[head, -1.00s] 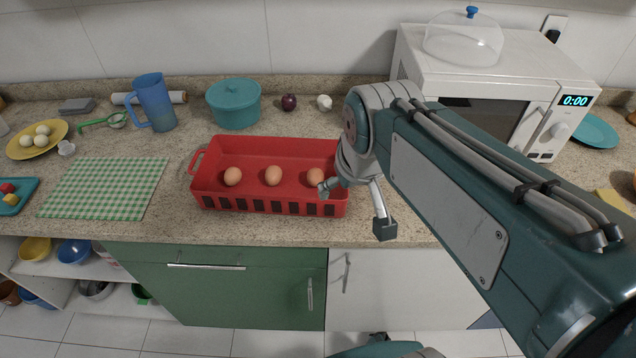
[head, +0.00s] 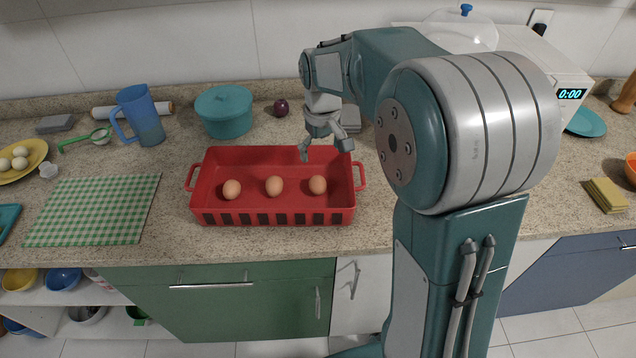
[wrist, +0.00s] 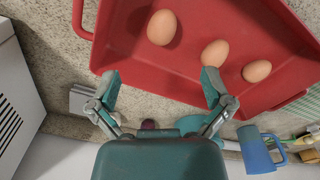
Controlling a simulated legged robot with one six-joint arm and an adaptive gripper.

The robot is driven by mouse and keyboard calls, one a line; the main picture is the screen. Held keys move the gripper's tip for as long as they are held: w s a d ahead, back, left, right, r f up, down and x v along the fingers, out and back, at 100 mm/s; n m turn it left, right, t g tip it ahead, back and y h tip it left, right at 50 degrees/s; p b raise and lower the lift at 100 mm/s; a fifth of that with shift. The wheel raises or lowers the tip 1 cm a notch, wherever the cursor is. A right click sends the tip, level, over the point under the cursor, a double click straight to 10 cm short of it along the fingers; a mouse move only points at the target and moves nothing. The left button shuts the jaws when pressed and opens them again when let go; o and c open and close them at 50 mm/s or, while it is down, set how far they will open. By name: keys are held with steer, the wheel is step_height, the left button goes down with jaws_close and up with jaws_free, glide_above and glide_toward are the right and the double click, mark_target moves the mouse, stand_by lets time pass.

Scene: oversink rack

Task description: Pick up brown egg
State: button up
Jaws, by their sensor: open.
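Three brown eggs lie in a row in a red tray (head: 215,218) on the counter: a left egg (head: 232,189), a middle egg (head: 274,186) and a right egg (head: 318,185). My gripper (head: 327,150) is open and empty above the tray's back right edge, behind the right egg. In the wrist view the open fingers (wrist: 160,82) sit on either side of the tray's rim. The nearest egg there (wrist: 162,27) lies beyond the fingertips, apart from them, and the other two lie to its right.
A blue pot (head: 224,117), a blue jug (head: 142,118) and a red onion (head: 281,107) stand behind the tray. A green checked cloth (head: 92,210) lies to its left. A white microwave (head: 563,75) stands at the back right.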

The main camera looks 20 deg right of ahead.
mark_target(318, 179)
steer(key=shift+w+a+f, duration=0.35)
steer(key=shift+w+f, duration=0.15)
steer(key=shift+f, duration=0.1)
steer(key=f, duration=0.5)
steer(key=shift+d+f, duration=0.2)
steer(key=shift+d, duration=0.15)
steer(key=f, duration=0.5)
steer(key=shift+a+f, duration=0.15)
steer(key=shift+a, duration=0.1)
steer(key=c, duration=0.8)
steer(key=shift+o, duration=0.2)
